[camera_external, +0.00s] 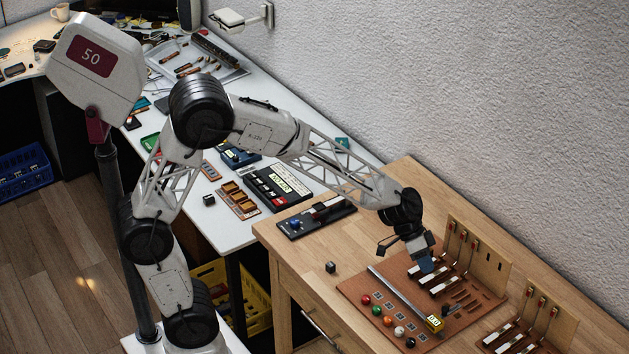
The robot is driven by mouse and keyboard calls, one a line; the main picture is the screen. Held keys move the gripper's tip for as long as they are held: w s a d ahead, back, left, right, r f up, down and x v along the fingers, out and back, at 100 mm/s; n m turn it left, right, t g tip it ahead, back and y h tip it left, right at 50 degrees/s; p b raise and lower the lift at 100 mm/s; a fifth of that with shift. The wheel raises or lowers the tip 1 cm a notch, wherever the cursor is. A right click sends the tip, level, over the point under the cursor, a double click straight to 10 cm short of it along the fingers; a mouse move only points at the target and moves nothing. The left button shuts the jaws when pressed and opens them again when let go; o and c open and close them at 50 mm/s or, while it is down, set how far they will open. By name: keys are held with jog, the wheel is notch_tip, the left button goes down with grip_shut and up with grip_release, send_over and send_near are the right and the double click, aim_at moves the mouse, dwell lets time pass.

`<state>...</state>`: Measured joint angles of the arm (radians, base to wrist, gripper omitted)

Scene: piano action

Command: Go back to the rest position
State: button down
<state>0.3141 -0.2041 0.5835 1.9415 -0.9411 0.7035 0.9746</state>
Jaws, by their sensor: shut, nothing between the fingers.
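My gripper (427,263) is shut and empty. It hangs at the end of my arm, low over the brown board (352,287) on the wooden table. It is just left of the piano-action rack (475,255), which has several upright hammers and dark-and-white keys. I cannot tell whether the fingertips touch the board or the rack. No rest position is marked in this view.
A second rack (535,318) stands at the right. A small dark cube (330,267) sits left of the board. The wall runs behind.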

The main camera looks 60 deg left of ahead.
jog(key=shift+s+a+r, duration=0.1)
jog(key=shift+a+r, duration=0.25)
jog(key=shift+r, duration=0.1)
dwell(0.4)
jog(key=s+a+r+n+y, duration=0.3)
jog(key=s+a+r, duration=0.2)
jog(key=s+a, duration=0.8)
jog(key=s+a+r+n+t+y, duration=0.1)
jog(key=s+a+r+n+y, duration=0.2)
jog(key=s+a, duration=1.1)
notch_tip(320, 180, up, 3)
jog(key=shift+s+a+r+y, duration=0.1)
jog(key=shift+s+a+y, duration=0.2)
jog(key=shift+s+y, duration=0.45)
jog(key=c, duration=1.8)
grip_release()
jog(key=shift+s+h, duration=0.15)
jog(key=shift+h, duration=0.1)
